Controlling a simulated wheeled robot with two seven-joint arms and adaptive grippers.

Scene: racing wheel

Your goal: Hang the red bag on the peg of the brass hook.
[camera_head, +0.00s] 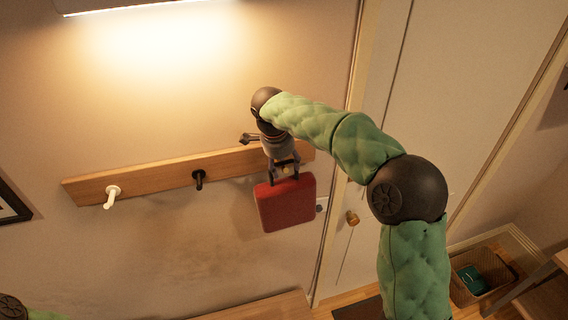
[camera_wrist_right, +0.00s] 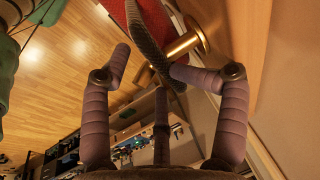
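The red bag (camera_head: 286,203) hangs upright below my right gripper (camera_head: 284,162), in front of the wall. In the right wrist view the bag (camera_wrist_right: 118,12) shows at the top, and its dark handle strap (camera_wrist_right: 150,40) curves down to the tip of one finger. My right gripper (camera_wrist_right: 147,65) has its fingers spread apart, with a gap beside the strap. The brass hook (camera_wrist_right: 185,45) sticks out from the wooden rail next to the strap. My left gripper is out of view.
The wooden rail (camera_head: 150,180) on the wall also carries a white hook (camera_head: 112,195) and a black hook (camera_head: 199,179). A door with a brass knob (camera_head: 352,218) stands to the right. A wicker basket (camera_head: 490,292) stands on the floor at lower right.

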